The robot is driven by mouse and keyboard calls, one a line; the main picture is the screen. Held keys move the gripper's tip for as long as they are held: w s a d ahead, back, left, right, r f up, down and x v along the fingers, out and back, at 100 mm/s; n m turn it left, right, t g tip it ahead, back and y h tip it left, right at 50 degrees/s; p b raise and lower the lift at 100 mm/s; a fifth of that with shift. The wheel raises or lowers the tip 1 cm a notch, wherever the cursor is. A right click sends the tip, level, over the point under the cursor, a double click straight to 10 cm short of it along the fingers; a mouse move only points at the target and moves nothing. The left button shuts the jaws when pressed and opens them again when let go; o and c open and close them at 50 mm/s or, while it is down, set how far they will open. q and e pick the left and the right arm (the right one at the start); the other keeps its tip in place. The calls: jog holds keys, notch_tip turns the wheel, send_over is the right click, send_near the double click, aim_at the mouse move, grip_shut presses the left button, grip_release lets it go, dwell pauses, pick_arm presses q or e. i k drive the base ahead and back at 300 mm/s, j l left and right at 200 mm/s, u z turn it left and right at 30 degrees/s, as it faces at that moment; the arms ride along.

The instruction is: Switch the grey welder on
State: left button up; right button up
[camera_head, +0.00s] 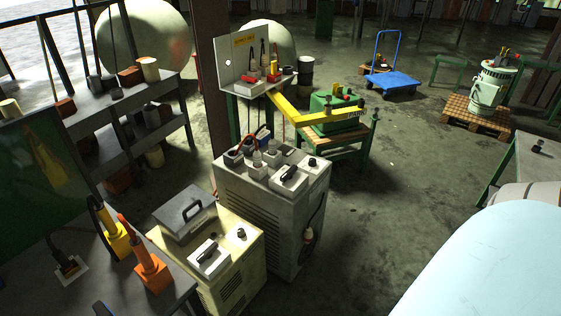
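The grey welder (262,222) is a tall grey cabinet in the middle of the head view, with vents low on its front. Several small blocks and plugs stand behind the switch. The switch looks tilted, but I cannot tell its on or off position. Neither of my grippers shows in this view. A large pale blue rounded shape at the lower right looks like part of my own body.
A beige cabinet (242,272) with a similar switch (208,254) stands in front of the welder. A bench at left holds a yellow holder (117,243) and an orange holder (152,272). A green-framed table (342,142) stands behind. Open floor lies to the right.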

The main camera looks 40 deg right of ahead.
aim_at(288, 174)
jog(key=i+l+u, duration=0.15)
jog(key=l, duration=0.4)
jog(key=l+u, duration=0.1)
jog(key=l, duration=0.4)
jog(key=i+l, duration=0.1)
jog(key=l, duration=0.6)
jog(key=i+l+u, duration=0.1)
jog(key=l, duration=1.35)
jog(key=i+u, duration=0.05)
